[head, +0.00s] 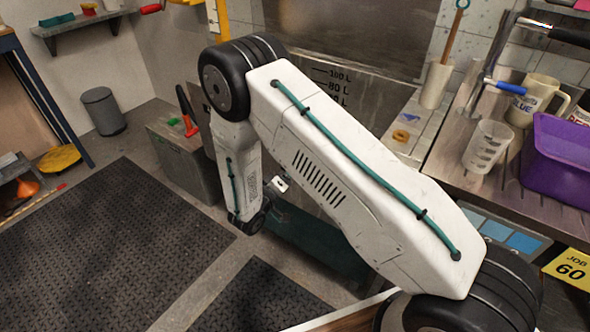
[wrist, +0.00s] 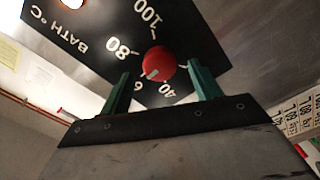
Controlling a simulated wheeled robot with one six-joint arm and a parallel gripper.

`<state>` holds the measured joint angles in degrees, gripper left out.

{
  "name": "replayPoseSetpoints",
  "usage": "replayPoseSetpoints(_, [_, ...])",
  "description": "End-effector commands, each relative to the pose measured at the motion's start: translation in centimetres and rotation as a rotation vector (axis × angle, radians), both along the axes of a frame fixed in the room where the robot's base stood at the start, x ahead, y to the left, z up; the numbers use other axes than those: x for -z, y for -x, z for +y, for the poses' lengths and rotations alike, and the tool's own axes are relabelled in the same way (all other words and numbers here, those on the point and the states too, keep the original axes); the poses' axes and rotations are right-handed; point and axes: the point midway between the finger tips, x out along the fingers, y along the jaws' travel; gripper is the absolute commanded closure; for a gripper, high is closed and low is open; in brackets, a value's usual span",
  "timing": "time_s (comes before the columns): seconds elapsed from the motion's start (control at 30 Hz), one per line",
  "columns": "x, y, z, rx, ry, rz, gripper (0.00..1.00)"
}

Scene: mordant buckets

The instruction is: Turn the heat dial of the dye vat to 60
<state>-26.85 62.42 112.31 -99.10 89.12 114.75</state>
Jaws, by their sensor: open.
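In the wrist view a red round dial (wrist: 158,61) sits on a black plate (wrist: 85,18) marked "BATH °C", with 100, 80, 40 and a partly hidden number starting with 6. The dial's white mark points down-left, roughly toward that partly hidden 6. My gripper (wrist: 158,74) is open, its two green fingers on either side of the dial's lower part. I cannot tell whether they touch it. In the head view the metal vat (head: 358,90) with litre marks stands behind my arm; the dial and fingertips are hidden there.
A bench at right holds a purple tub (head: 560,150), a clear measuring cup (head: 486,146) and a white jug (head: 538,100). A yellow "JOB 60" card (head: 570,268) is below. A grey box (head: 185,165) stands left of my arm. Dark mats (head: 110,235) cover open floor.

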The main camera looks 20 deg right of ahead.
Motion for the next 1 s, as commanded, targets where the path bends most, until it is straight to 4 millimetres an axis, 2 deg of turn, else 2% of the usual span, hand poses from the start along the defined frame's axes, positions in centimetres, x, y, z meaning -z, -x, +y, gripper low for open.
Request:
replayPoseSetpoints(0.1, [0.0,1.3,1.9,-0.005,0.000,0.000,0.37])
replayPoseSetpoints(0.33, [0.0,2.8,3.9,-0.001,0.000,0.000,0.37])
replayPoseSetpoints(0.87, [0.0,3.0,4.1,0.000,0.001,0.002,0.37])
replayPoseSetpoints(1.0, [0.1,3.0,4.1,0.001,0.042,0.066,0.37])
